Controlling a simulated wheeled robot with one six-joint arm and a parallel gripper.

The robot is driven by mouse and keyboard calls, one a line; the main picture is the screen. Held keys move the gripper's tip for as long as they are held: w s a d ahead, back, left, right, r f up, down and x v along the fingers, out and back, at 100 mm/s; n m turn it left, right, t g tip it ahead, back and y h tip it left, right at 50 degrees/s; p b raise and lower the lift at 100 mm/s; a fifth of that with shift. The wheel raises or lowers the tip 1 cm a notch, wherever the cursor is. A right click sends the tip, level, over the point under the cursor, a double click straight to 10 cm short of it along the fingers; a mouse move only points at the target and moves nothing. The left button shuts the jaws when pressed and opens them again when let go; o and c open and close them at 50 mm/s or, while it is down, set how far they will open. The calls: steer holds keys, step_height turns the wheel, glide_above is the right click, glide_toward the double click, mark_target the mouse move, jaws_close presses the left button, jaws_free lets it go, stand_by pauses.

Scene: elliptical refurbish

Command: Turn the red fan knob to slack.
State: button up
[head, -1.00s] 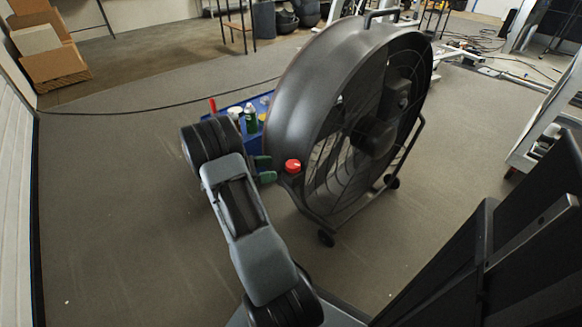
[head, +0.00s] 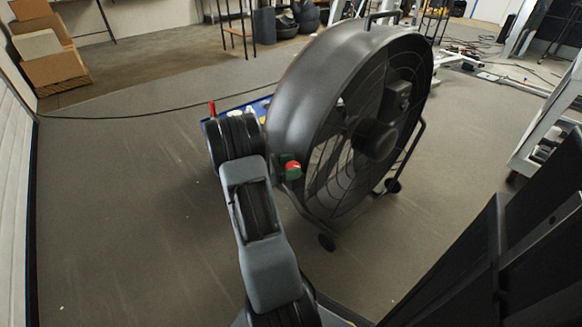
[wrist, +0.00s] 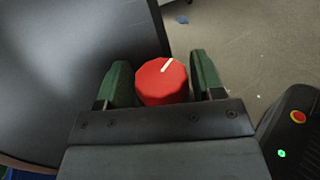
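The red fan knob (wrist: 162,84) has a white pointer line, which in the wrist view points up and to the right. It also shows in the head view (head: 293,166) on the near lower side of the large black drum fan (head: 300,95). My gripper (wrist: 163,80) has its two green fingers on either side of the knob. A small gap shows between the knob and each finger, wider on the right. In the head view a green finger partly covers the knob, and my arm hides the rest of the gripper.
A blue tray (head: 210,130) with small items, including a red-handled thing, sits behind my arm, left of the fan. A dark cable (head: 110,117) crosses the floor. Cardboard boxes (head: 55,68) stand at the far left. The floor left of my arm is clear.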

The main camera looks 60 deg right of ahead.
steer(key=c, duration=0.5)
steer(key=shift+r+t+p, duration=0.1)
steer(key=shift+t+p, duration=0.2)
steer(key=shift+p, duration=0.1)
steer(key=shift+n+t+h, duration=0.3)
steer(key=shift+n+h, duration=0.2)
steer(key=n+t+h+p, duration=0.1)
steer(key=n+t+p, duration=0.1)
steer(key=t, duration=0.1)
steer(key=shift+s+a+h, duration=0.1)
steer(key=shift+s+h, duration=0.05)
steer(key=shift+h, duration=0.25)
steer(key=n+t+h+p, duration=0.1)
steer(key=n+t, duration=0.2)
steer(key=t, duration=0.1)
steer(key=shift+s+h, duration=0.1)
steer(key=shift+h, duration=0.3)
steer(key=shift+n+t, duration=1.3)
steer(key=shift+t, duration=1.1)
